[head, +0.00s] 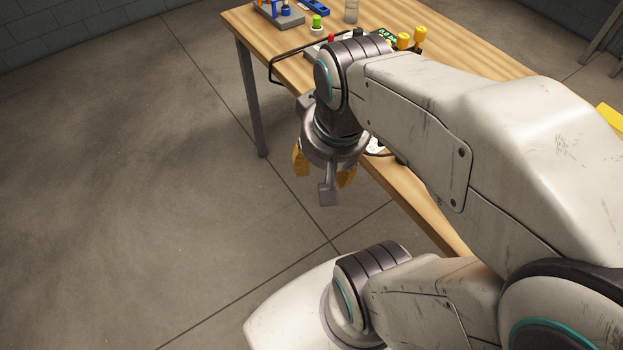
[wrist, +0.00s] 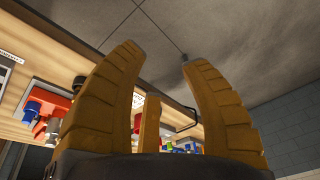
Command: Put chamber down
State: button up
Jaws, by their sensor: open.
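My gripper (head: 323,170) hangs beside the near long edge of the wooden table (head: 462,62), over the grey floor. Its yellow fingers are spread apart. In the wrist view my gripper (wrist: 158,62) shows open fingers with nothing held between them. I cannot pick out the chamber for certain in either view. A clear grey cylinder (head: 351,12) stands at the table's back. A red block with a blue part (wrist: 48,106) shows at the left of the wrist view. My arm hides part of the tabletop.
A green-capped item (head: 317,21) and a grey stand with blue parts (head: 279,12) are at the table's far left. Yellow-capped bottles (head: 403,40) stand behind my arm. A dark bar frame (head: 272,72) juts past the table edge. The floor at left is clear.

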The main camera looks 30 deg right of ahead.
jog(key=a+n, duration=0.1)
jog(key=s+a+n, duration=0.1)
jog(key=n, duration=0.1)
jog(key=s+a+f+n, duration=0.1)
jog(key=shift+a, duration=0.1)
